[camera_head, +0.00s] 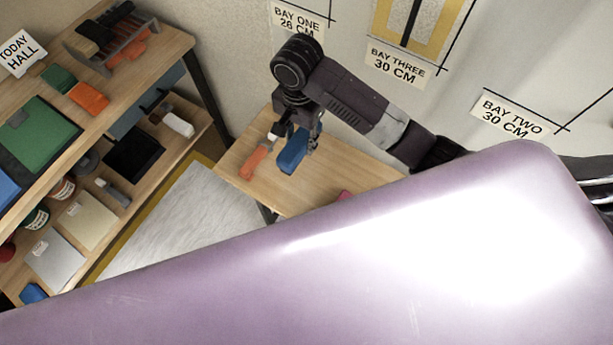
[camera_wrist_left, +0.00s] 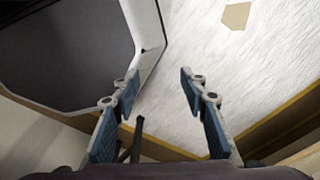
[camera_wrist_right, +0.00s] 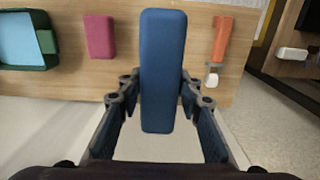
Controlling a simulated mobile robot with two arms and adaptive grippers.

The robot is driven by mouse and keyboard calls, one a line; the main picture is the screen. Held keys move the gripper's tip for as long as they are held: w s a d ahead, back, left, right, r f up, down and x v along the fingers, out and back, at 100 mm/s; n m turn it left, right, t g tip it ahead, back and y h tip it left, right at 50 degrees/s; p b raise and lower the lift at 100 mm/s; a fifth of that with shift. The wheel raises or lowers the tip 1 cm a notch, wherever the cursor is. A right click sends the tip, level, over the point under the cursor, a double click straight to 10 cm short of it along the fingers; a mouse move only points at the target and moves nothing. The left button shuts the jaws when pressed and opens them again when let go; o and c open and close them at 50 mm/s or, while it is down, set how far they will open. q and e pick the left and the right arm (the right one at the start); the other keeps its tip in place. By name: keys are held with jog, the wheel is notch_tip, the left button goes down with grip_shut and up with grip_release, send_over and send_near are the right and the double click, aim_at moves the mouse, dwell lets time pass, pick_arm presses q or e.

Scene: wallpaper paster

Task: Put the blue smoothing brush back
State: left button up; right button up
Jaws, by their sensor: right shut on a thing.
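The blue smoothing brush (camera_wrist_right: 163,70) is a long blue block in the right wrist view, standing between the fingers of my right gripper (camera_wrist_right: 160,92). My right gripper is shut on it. In the head view my right gripper (camera_head: 303,140) comes down over the small wooden table with the blue brush (camera_head: 292,152) at its fingers. I cannot tell whether the brush touches the table top. My left gripper (camera_wrist_left: 157,92) is open and empty in the left wrist view, above a pale textured sheet (camera_wrist_left: 215,50).
On the small table (camera_head: 330,168) lie an orange-handled tool (camera_head: 254,162), a pink block (camera_wrist_right: 100,37) and a green tray (camera_wrist_right: 47,42). A wooden shelf unit (camera_head: 190,45) with several tools stands at left. A large pale purple surface covers the head view's lower right.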

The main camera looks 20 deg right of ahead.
jog(key=shift+a+r, duration=0.1)
jog(key=shift+a, duration=0.2)
notch_tip(320, 180, down, 16)
jog(key=shift+d+b, duration=0.1)
jog(key=shift+b, duration=0.25)
notch_tip(320, 180, down, 2)
jog(key=shift+f, duration=0.25)
jog(key=shift+f+p, duration=0.35)
jog(key=shift+f, duration=0.15)
pick_arm(q)
jog(key=shift+a, duration=0.55)
pick_arm(e)
jog(key=shift+s+f, duration=0.1)
pick_arm(q)
jog(key=shift+f, duration=0.1)
pick_arm(e)
jog(key=o, duration=1.2)
jog(key=shift+c, duration=0.2)
